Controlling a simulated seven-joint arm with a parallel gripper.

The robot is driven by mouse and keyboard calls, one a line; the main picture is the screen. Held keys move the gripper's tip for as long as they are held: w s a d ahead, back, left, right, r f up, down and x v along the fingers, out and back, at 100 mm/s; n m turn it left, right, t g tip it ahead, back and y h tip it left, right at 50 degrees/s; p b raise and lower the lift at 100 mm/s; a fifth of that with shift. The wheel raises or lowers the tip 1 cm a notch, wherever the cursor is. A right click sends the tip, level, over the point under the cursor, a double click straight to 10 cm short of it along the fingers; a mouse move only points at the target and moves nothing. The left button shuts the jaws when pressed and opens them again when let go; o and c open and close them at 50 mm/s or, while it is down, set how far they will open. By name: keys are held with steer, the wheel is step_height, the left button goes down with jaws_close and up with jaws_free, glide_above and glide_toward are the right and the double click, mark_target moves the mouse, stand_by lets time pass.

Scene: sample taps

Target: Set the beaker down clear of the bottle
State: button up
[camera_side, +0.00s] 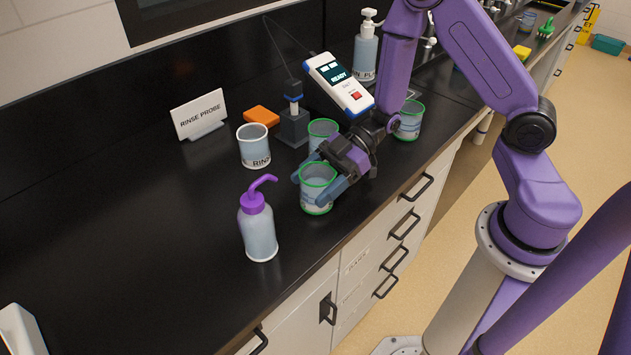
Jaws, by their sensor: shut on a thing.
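A clear beaker with a green rim (317,199) is between the fingers of my gripper (321,184), near the front edge of the black bench. My gripper is shut on this beaker. The beaker looks upright; whether its base touches the bench is hard to tell. The wash bottle (258,229), with a purple cap and bent spout, stands upright to the lower left of the beaker. A gap of bare bench shows between the bottle and the beaker.
A white-rimmed rinse beaker (253,147) stands behind, beside the "RINSE PROBE" sign (199,115) and an orange block (261,116). Green-rimmed beakers stand behind my gripper (323,129) and to its right (409,121). A meter reading READY (340,84) and probe stand (293,126) are behind.

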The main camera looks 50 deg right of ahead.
steer(key=shift+f, duration=0.1)
steer(key=o, duration=1.3)
steer(key=shift+c, duration=0.2)
steer(key=v, duration=1.2)
